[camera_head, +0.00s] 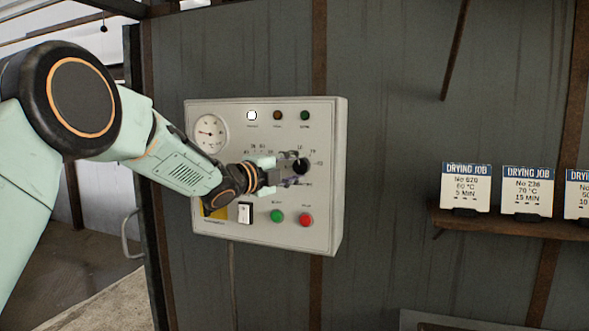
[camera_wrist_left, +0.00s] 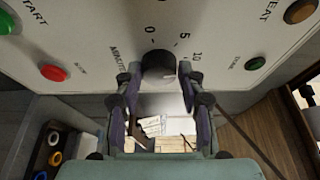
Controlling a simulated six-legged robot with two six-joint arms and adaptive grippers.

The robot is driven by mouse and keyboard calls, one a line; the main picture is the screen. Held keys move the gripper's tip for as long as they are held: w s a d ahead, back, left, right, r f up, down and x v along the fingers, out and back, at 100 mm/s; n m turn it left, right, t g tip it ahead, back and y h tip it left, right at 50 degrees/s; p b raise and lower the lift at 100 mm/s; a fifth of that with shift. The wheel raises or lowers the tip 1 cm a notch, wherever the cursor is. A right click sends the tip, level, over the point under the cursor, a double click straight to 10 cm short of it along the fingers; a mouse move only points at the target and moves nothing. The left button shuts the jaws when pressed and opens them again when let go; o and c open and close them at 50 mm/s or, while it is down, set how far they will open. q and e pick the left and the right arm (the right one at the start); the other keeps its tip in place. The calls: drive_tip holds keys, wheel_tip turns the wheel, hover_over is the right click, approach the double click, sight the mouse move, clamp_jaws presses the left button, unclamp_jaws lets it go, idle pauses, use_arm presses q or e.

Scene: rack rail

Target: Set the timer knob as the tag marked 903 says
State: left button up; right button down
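A black timer knob (camera_head: 300,166) sits at the right of a pale control panel (camera_head: 262,112). In the left wrist view the knob (camera_wrist_left: 159,66) has 0, 5 and 10 printed around it; its pointer direction is unclear. My left gripper (camera_head: 282,170) is at the knob, its fingers on either side. In the left wrist view my left gripper (camera_wrist_left: 158,76) looks open, with small gaps beside the knob. Drying job tags stand on a shelf: No 620, 60 °C, 5 min (camera_head: 466,187), and No 236, 70 °C, 15 min (camera_head: 527,191). A third tag (camera_head: 578,194) is cut off, its number unreadable. I see no readable 903.
The panel also has a round gauge (camera_head: 210,132), a green button (camera_head: 277,216), a red button (camera_head: 306,219), a white switch (camera_head: 245,213) and small lamps. The second dial is mostly hidden by my left gripper. The wooden shelf (camera_head: 500,224) is well to the right.

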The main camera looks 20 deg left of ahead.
use_arm(q)
drive_tip(key=o, duration=0.4)
drive_tip(key=shift+c, duration=0.2)
drive_tip(key=shift+s+a, duration=0.1)
drive_tip(key=shift+s, duration=0.1)
drive_tip(key=v, duration=1.1)
drive_tip(key=shift+s, duration=0.25)
drive_tip(key=shift+a, duration=0.15)
